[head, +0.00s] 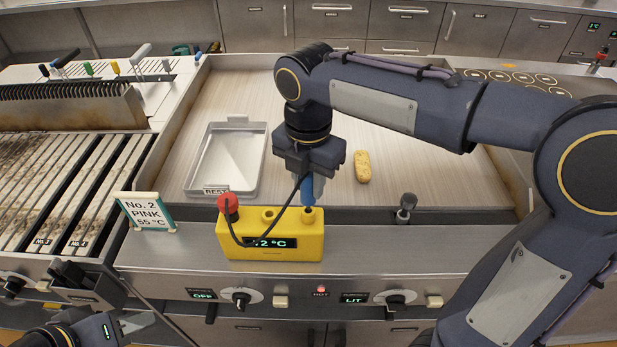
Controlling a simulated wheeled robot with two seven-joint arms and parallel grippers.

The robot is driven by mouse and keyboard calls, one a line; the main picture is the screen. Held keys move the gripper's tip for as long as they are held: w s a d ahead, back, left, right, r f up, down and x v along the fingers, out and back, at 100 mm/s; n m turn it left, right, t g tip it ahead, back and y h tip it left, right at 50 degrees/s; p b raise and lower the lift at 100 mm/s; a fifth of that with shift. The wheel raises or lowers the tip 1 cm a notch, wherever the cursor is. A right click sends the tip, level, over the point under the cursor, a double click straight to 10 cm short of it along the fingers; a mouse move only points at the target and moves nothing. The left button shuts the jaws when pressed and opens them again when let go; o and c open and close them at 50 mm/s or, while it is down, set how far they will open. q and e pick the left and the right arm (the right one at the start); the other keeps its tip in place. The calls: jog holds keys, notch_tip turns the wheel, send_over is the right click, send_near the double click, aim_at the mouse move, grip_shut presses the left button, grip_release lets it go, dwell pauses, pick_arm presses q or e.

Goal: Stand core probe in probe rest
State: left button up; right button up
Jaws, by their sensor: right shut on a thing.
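My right gripper (309,184) points down over the yellow meter box and is shut on the core probe's blue handle (308,192). The probe stands about upright at the box's right-hand raised socket (312,215), which I take for the probe rest. How deep its tip sits is hidden. A dark cable runs from the red-topped plug (228,204) on the box's left up to the probe. The yellow box (226,243) stands on the front ledge; its display is partly covered by the cable. My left gripper (132,322) is low at the left, away from the box; its jaw gap is unclear.
A metal tray (190,177) labelled REST and a browned food piece (362,166) lie on the griddle plate. A "No. 2 PINK 55 °C" sign (146,211) stands left of the box. The slatted grill (62,185) is further left. The ledge right of the box is mostly clear.

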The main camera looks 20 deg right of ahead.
jog(key=shift+f, duration=0.5)
jog(key=o, duration=1.1)
notch_tip(320, 180, up, 8)
jog(key=shift+f, duration=0.1)
